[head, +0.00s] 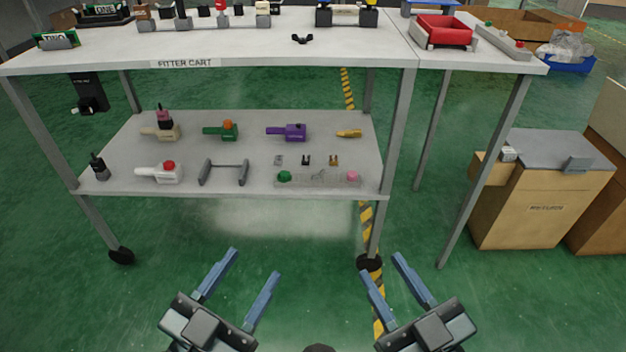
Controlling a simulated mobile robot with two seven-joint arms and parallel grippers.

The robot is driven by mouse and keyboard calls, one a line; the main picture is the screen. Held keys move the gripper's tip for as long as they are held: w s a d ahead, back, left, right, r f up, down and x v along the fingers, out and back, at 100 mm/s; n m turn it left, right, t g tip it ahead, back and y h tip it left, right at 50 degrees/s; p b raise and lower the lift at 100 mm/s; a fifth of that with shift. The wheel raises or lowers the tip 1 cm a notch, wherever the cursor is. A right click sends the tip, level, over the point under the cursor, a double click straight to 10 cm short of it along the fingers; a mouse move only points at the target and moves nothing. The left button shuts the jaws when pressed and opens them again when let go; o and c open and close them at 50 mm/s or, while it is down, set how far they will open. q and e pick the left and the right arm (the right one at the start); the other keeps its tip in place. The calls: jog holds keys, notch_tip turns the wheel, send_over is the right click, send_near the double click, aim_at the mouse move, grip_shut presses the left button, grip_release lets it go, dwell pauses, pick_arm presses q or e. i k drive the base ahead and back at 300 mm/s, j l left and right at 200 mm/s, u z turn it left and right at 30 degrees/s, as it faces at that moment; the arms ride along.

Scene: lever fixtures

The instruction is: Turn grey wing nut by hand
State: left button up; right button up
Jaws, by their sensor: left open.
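A small grey piece, wing-nut-like (319,175), sits between a green knob (285,176) and a pink knob (352,176) on a grey strip on the cart's lower shelf. It is too small to make out clearly. A dark wing-shaped piece (302,39) lies on the cart top. My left gripper (255,263) is open and empty, low in front of the cart. My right gripper (381,264) is also open and empty, to its right. Both are apart from the cart and its fixtures.
The lower shelf (255,120) also holds several levers and small grey, black and gold pieces. Cart legs (393,160) stand at the shelf's corners. A red tray (443,30) is on the top at right. Cardboard boxes (535,210) stand right. Floor before the cart is clear.

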aim_at(318, 176)
jog(key=i+l+z, duration=0.25)
jog(key=i+l, duration=0.15)
jog(key=i+l+z, duration=0.2)
jog(key=i, duration=0.3)
jog(key=l, duration=0.1)
